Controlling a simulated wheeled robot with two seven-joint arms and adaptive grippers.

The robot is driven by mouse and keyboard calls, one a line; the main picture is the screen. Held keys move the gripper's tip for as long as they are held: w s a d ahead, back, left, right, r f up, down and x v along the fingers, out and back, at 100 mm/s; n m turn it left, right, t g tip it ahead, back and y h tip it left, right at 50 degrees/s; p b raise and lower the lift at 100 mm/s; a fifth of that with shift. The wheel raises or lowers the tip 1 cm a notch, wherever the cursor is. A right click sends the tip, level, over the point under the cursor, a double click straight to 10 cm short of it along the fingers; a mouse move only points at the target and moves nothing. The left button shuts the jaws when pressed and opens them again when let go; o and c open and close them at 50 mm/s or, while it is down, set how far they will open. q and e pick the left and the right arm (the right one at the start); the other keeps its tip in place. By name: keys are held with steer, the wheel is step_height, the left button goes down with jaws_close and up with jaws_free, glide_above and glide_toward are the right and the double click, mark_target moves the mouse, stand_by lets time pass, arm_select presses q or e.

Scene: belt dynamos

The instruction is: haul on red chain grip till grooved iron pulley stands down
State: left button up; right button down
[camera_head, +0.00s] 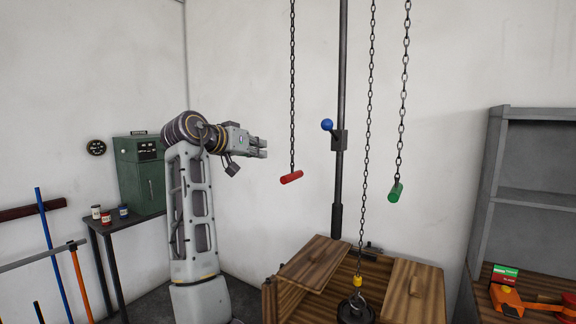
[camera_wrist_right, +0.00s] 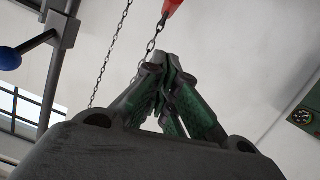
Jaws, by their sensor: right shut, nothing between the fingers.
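The red chain grip (camera_head: 291,177) hangs slightly tilted on its chain, left of the pole. It also shows at the top edge of the right wrist view (camera_wrist_right: 172,7). A dark round iron piece, which looks like the pulley (camera_head: 355,309), is below a yellow hook on the middle chain, between the wooden lids. Its lower part is hidden. My right gripper (camera_head: 265,148) is shut and empty, left of the red grip and a little higher, apart from it. Its closed fingers also show in the wrist view (camera_wrist_right: 167,62). My left gripper is not in view.
A green grip (camera_head: 396,192) hangs on the right chain. A blue-knobbed lever (camera_head: 327,125) is on the dark pole (camera_head: 342,70). A wooden crate (camera_head: 270,300) stands below. A grey shelf (camera_head: 540,113) is at right, and a side table (camera_head: 100,224) with small cans at left.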

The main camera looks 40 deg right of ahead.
steer(key=shift+d, duration=0.1)
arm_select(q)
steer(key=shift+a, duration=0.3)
arm_select(e)
steer(key=shift+r, duration=0.1)
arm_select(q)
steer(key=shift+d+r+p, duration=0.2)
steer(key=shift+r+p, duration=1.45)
arm_select(e)
steer(key=shift+w+d+f, duration=0.25)
steer(key=shift+d+f, duration=0.8)
steer(key=shift+d, duration=0.55)
steer(key=shift+w+d+f, duration=0.25)
steer(key=shift+d+f, duration=0.8)
steer(key=shift+d, duration=0.55)
steer(key=shift+w+d+f, duration=0.25)
steer(key=shift+d+f, duration=0.8)
steer(key=shift+d, duration=0.55)
